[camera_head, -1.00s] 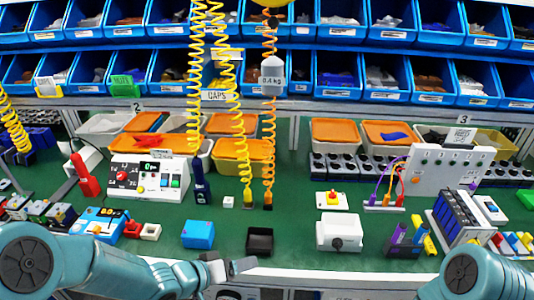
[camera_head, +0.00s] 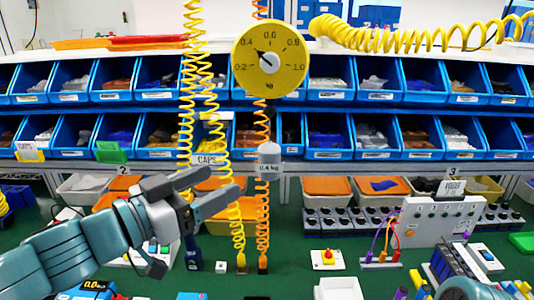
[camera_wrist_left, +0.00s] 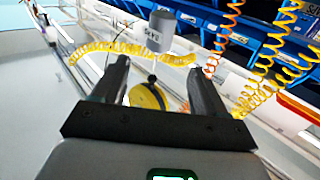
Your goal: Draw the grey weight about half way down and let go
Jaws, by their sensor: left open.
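The grey weight (camera_head: 270,160), a small cylinder with a 0.4 kg label, hangs below the yellow dial scale (camera_head: 269,60). The scale's needle points near 0.4. My left gripper (camera_head: 220,184) is open and empty, to the left of the weight and slightly lower in the head view, its fingers pointing toward it. In the left wrist view the weight (camera_wrist_left: 161,34) shows just beyond the open fingers (camera_wrist_left: 158,66), not between them. A yellow round part (camera_wrist_left: 148,97) shows between the fingers. My right gripper is not in view.
Yellow coiled cords (camera_head: 207,100) hang left of the weight, close to my left fingers. An orange coil (camera_head: 262,220) runs down below the weight. Blue bins (camera_head: 330,135) line the back. A white panel with cables (camera_head: 440,222) stands at the right.

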